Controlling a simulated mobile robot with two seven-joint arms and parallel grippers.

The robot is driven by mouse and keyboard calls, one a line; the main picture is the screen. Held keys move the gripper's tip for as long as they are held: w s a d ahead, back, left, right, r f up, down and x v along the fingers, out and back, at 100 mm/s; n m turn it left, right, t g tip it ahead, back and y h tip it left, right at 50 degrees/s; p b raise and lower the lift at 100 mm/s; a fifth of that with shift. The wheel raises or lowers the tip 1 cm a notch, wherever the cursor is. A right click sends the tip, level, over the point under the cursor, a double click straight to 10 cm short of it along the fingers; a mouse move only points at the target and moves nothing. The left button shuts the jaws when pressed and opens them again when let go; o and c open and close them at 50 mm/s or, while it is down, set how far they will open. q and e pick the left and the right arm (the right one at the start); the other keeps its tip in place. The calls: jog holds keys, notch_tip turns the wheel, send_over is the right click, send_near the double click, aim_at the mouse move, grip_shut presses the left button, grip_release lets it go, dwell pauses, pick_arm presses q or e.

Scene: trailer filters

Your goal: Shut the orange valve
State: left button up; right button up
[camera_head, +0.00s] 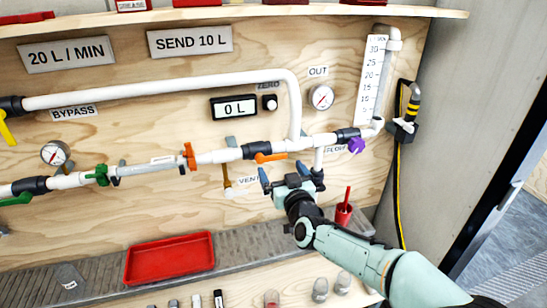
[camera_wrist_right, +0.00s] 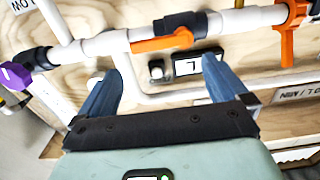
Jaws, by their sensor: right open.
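An orange lever handle (camera_head: 270,157) sits on a dark valve body on the white pipe. It lies roughly along the pipe, and it also shows in the right wrist view (camera_wrist_right: 163,42). A second orange handle (camera_head: 190,156) stands crosswise on the pipe further left; it shows at the right of the right wrist view (camera_wrist_right: 287,45). My right gripper (camera_head: 284,173) is open and empty, just below and right of the orange lever. In the right wrist view its two blue fingers point towards the lever and appear apart from it. My left gripper is not in view.
A purple knob (camera_head: 356,145) sits right of the lever, and a green handle (camera_head: 102,175) is on the pipe's left. A brass stem (camera_head: 227,175) hangs near the VENT label.

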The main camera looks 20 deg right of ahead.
aim_at(273, 156)
jog(key=w+p, duration=0.1)
jog(key=w, duration=0.6)
jog(key=shift+a, duration=0.15)
jog(key=c, duration=1.1)
